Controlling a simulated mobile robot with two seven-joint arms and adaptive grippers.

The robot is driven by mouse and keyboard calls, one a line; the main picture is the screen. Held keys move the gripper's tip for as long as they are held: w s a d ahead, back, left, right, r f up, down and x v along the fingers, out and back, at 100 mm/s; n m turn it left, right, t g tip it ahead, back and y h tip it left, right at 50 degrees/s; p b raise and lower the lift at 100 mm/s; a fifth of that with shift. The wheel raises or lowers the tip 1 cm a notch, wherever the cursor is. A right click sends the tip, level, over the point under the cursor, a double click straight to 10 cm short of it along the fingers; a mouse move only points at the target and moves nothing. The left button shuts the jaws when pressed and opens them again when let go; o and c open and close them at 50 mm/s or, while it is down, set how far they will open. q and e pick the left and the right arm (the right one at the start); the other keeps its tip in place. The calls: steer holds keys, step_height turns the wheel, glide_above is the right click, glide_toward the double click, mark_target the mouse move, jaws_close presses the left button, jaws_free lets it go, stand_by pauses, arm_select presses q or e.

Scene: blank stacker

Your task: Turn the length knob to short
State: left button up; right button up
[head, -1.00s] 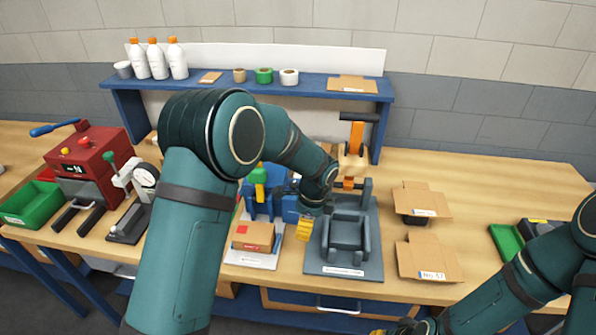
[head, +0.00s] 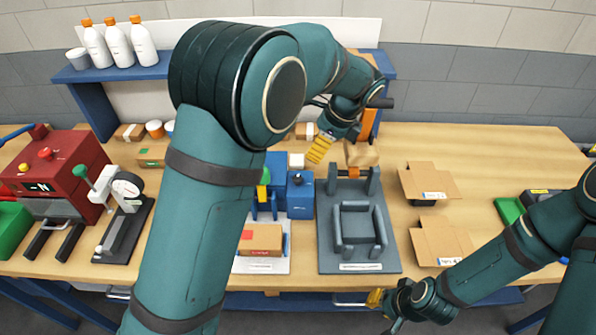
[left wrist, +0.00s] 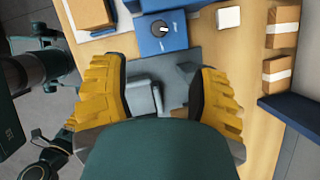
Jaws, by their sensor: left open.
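The knob (left wrist: 159,28) is round and dark with a light pointer, on a blue box (left wrist: 182,44) with small white markings I cannot read. In the head view the blue box (head: 300,200) stands left of the grey fixture, with the small dark knob (head: 297,180) on top. My left gripper (head: 321,148) is above and behind the box, apart from it. In the left wrist view its yellow fingers (left wrist: 158,75) are spread, with nothing between them, and the knob lies beyond the fingertips. My right gripper (head: 377,298) is low near the table's front edge; its jaws are unclear.
Cardboard blanks (head: 432,181) lie farther right. A red machine (head: 50,175) and a dial gauge (head: 127,186) stand at left. The table's right rear is clear.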

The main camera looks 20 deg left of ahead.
mark_target(298, 178)
arm_select(q)
steer(key=x, duration=1.3)
steer(key=shift+s+f+b, duration=0.1)
steer(key=shift+f+b, duration=0.2)
steer(key=shift+b, duration=0.1)
jaws_close()
